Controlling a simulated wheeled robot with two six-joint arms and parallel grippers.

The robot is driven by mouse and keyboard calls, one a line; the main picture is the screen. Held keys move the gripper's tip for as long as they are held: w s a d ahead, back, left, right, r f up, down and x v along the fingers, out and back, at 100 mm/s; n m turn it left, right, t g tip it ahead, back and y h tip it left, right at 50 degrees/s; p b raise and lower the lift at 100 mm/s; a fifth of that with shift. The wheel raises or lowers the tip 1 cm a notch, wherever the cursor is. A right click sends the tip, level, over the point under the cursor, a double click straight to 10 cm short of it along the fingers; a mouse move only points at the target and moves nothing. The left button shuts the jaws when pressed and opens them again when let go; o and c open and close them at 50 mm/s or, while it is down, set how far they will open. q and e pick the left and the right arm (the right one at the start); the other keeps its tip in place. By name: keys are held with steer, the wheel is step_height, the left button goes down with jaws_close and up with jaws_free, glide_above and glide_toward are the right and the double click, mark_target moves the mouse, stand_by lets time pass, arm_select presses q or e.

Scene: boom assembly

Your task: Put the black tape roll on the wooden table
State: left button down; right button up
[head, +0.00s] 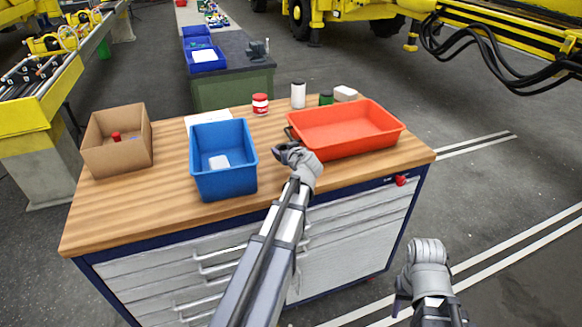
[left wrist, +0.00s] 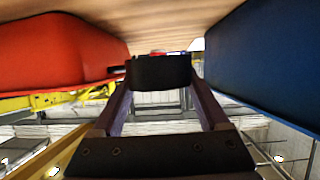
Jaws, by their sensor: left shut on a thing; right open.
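The wooden table (head: 140,205) has a light striped top over a cabinet with drawers. My left gripper (head: 284,150) is over the table between the blue bin and the red tray. In the left wrist view, it is shut on the black tape roll (left wrist: 160,72), which sits between the two fingers close to the wooden surface. Whether the roll touches the table I cannot tell. In the head view the roll is hard to make out against the dark gripper. My right gripper (head: 402,300) is open, off the table at the lower right.
A blue bin (head: 222,187) stands left of my left gripper and a red tray (head: 340,150) right of it. A cardboard box (head: 105,160) is at the left. A red-and-white can (head: 260,104), a white container (head: 298,95) and small items stand at the back.

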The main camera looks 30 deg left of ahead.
mark_target(286, 171)
arm_select(q)
steer(key=shift+f+b, duration=0.4)
steer(key=shift+f, duration=0.55)
arm_select(e)
steer(key=shift+f, duration=0.95)
arm_select(q)
steer(key=shift+f, duration=0.1)
arm_select(e)
steer(key=shift+f, duration=0.1)
arm_select(q)
step_height(286, 171, down, 4)
steer(key=b, duration=0.4)
steer(key=shift+f+b, duration=0.25)
steer(key=shift+b, duration=0.15)
steer(key=shift+r, duration=0.15)
arm_select(e)
step_height(286, 171, down, 4)
steer(key=shift+f, duration=0.15)
arm_select(q)
jaws_free()
arm_select(e)
steer(key=shift+f, duration=0.1)
